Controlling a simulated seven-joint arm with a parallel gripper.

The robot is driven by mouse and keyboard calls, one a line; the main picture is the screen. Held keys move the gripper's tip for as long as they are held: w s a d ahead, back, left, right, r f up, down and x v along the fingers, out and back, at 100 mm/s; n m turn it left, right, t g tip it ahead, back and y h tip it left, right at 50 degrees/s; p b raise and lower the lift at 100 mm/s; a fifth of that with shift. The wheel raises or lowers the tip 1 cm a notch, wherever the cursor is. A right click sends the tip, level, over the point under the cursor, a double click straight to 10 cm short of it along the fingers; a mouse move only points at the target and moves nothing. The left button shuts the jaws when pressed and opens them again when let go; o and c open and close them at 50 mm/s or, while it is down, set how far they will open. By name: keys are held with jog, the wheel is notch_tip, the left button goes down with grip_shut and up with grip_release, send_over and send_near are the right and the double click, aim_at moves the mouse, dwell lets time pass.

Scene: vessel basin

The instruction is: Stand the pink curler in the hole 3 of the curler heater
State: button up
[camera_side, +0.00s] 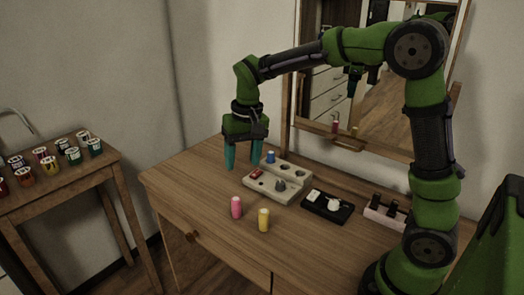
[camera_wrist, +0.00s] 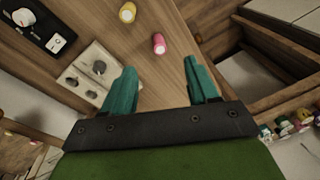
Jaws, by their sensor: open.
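The pink curler (camera_side: 236,207) stands upright near the front edge of the wooden table, and it also shows in the wrist view (camera_wrist: 159,44). The curler heater (camera_side: 262,190) is a pale block behind it, with holes, a red switch and a dark knob on it; part of it shows in the wrist view (camera_wrist: 72,84). A blue curler (camera_side: 270,156) stands at its back end. I cannot read hole numbers. My gripper (camera_side: 240,157) is open and empty above the table, left of the heater. Its teal fingers are apart in the wrist view (camera_wrist: 165,88), with the pink curler beyond them.
A yellow curler (camera_side: 264,220) stands right of the pink one. A black box (camera_side: 327,207) with a white switch and knob lies right of the heater, then a pale pink rack (camera_side: 384,212). A mirror (camera_side: 372,110) rises behind. A side table (camera_side: 55,190) holds several colourful cups.

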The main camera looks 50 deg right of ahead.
jog(key=w, duration=0.4)
jog(key=m+g, duration=0.1)
send_over(236, 199)
jog(key=shift+h, duration=0.3)
notch_tip(236, 199, down, 10)
jog(key=shift+s+f, duration=0.15)
jog(key=shift+w+f, duration=0.2)
jog(key=shift+f, duration=2.8)
jog(key=shift+c, duration=0.4)
grip_shut()
jog(key=shift+r, duration=0.1)
